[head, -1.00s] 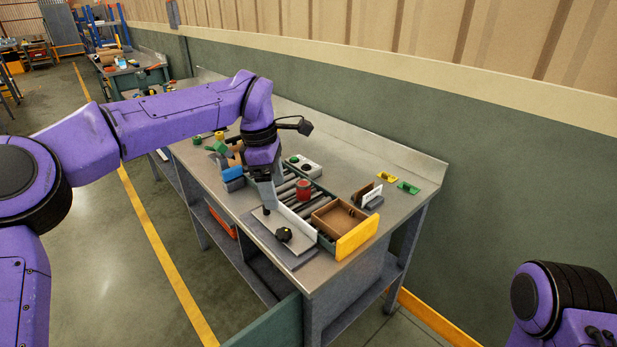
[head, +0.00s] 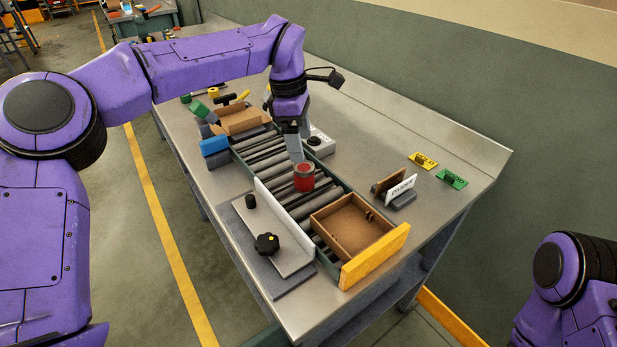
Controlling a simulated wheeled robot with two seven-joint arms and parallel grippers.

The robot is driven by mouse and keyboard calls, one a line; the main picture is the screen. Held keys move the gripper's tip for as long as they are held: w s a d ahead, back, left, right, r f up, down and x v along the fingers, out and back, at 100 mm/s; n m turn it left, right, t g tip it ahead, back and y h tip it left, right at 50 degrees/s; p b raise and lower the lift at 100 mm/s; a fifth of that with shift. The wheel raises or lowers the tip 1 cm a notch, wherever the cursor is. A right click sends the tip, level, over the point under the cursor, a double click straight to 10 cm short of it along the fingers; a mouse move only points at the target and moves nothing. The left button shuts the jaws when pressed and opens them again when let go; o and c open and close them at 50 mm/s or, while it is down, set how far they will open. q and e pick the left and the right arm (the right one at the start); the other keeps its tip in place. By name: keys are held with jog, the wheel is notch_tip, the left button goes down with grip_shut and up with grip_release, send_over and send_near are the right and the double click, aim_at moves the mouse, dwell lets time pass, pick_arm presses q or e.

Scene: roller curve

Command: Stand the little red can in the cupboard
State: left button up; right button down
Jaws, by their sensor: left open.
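The little red can (head: 304,178) stands upright on the dark rollers of the conveyor (head: 267,158), near the middle of the workbench. My left gripper (head: 298,152) is open and points down just behind the can, with a grey finger close to its rim. I cannot tell whether the finger touches the can. I cannot make out a cupboard. My right gripper is out of view; only part of my right arm shows at lower right.
An open brown tray (head: 348,228) sits at the conveyor's near end, behind a yellow stop (head: 374,256). A white-walled plate with a black knob (head: 266,243) lies left of the rollers. A sign (head: 401,189) stands to the right. The bench's right rear is mostly clear.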

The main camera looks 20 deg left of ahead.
aim_at(304, 166)
pick_arm(q)
jog(key=f, duration=0.4)
jog(key=shift+w+d+f, duration=0.15)
jog(key=shift+d+f, duration=0.1)
jog(key=shift+d, duration=0.05)
jog(key=f+p, duration=0.1)
jog(key=f, duration=0.2)
jog(key=f+p, duration=0.1)
jog(key=f, duration=0.2)
jog(key=shift+w+d+f, duration=0.1)
jog(key=shift+d, duration=0.1)
jog(key=c, duration=1.2)
jog(key=shift+c, duration=0.2)
jog(key=shift+r, duration=0.2)
